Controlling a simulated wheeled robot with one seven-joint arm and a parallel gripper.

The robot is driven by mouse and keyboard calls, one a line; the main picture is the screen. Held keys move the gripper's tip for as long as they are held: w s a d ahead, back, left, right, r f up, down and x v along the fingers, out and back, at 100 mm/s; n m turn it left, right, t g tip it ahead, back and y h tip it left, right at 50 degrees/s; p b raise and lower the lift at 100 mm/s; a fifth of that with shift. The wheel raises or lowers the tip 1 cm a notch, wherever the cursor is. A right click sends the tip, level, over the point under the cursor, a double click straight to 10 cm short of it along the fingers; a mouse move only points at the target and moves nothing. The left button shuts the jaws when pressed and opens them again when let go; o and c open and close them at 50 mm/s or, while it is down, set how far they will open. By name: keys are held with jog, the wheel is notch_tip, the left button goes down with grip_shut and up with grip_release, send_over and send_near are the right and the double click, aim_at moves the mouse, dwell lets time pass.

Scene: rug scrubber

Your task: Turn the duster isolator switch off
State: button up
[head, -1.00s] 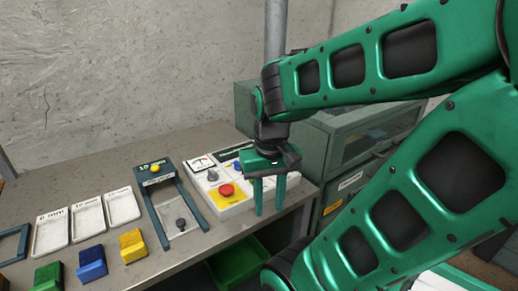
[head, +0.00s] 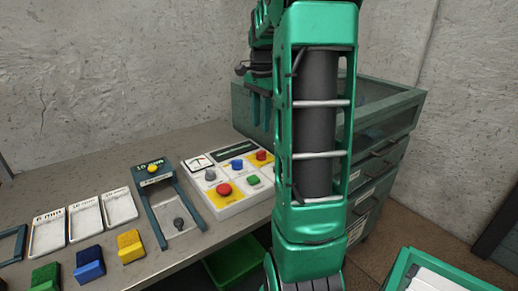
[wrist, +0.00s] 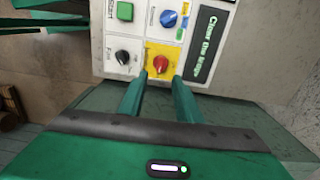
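The white control panel (head: 230,208) sits at the right end of the bench. A red knob on a yellow plate (head: 261,155), at its back right, looks like the isolator switch; its label is unreadable. In the wrist view this red knob (wrist: 160,63) lies just beyond my fingertips, roughly in line with the gap between them. My gripper (wrist: 158,86) is open and empty, with no visible contact. In the head view my gripper (head: 262,120) hangs above and behind the panel's right side, partly hidden by my arm.
Beside the red knob are a blue knob (wrist: 169,18), a black knob (wrist: 123,57) and a green button (wrist: 125,11). A red button (head: 224,189) sits at the panel's front. A green-grey cabinet (head: 385,125) stands right behind my arm. Trays and coloured blocks lie left.

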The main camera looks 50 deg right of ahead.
aim_at(261, 151)
jog(key=f, duration=1)
jog(key=shift+d+f, duration=0.25)
jog(key=shift+f, duration=0.15)
jog(key=shift+w, duration=0.1)
grip_shut()
